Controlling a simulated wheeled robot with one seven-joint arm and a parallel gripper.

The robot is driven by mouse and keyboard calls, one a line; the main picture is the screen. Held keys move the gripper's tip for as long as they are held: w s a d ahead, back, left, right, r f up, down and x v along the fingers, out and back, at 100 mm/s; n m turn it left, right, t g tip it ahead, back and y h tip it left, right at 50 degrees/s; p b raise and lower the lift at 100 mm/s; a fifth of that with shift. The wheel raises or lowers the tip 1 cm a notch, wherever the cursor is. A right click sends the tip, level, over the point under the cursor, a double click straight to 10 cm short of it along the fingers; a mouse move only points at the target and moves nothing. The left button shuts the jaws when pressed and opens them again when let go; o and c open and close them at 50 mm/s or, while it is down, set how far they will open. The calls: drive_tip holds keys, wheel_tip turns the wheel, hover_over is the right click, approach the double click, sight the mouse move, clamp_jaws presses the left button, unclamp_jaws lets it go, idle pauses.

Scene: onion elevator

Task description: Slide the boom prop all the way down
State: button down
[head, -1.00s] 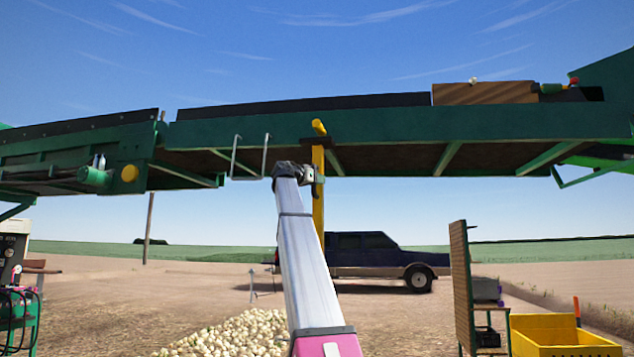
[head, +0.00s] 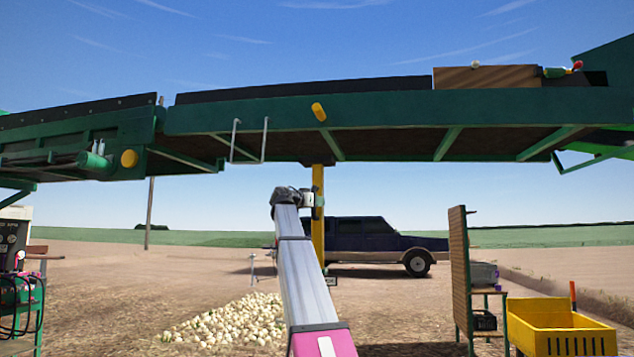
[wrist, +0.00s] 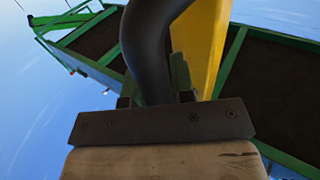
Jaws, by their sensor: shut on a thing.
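The boom prop is a yellow upright post (head: 318,232) under the green boom (head: 380,110) in the head view. A dark plate shows at its top, by the boom's underside. Whether the two touch is hard to tell. My gripper (head: 309,199) is at the post's upper part, shut on the prop; my arm hides part of the post's left side and its foot. In the wrist view the yellow post (wrist: 198,45) rises behind a dark curved bar (wrist: 148,50), a dark metal plate (wrist: 160,121) and a wooden piece (wrist: 160,160). The fingertips are not clear there.
A yellow peg (head: 319,112) sticks out of the boom's side. Grey hooks (head: 250,140) hang left of the post. An onion heap (head: 225,322) lies on the ground. A yellow crate (head: 560,330) and a board (head: 460,270) stand right. A dark truck (head: 370,240) is behind.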

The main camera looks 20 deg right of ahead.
wheel_tip(320, 180, down, 15)
drive_tip(key=shift+f, duration=0.15)
drive_tip(key=shift+s+f, duration=0.1)
drive_tip(key=shift+s, duration=0.05)
drive_tip(key=c, duration=1.2)
unclamp_jaws()
drive_tip(key=shift+c, duration=0.2)
drive_tip(key=v, duration=1.1)
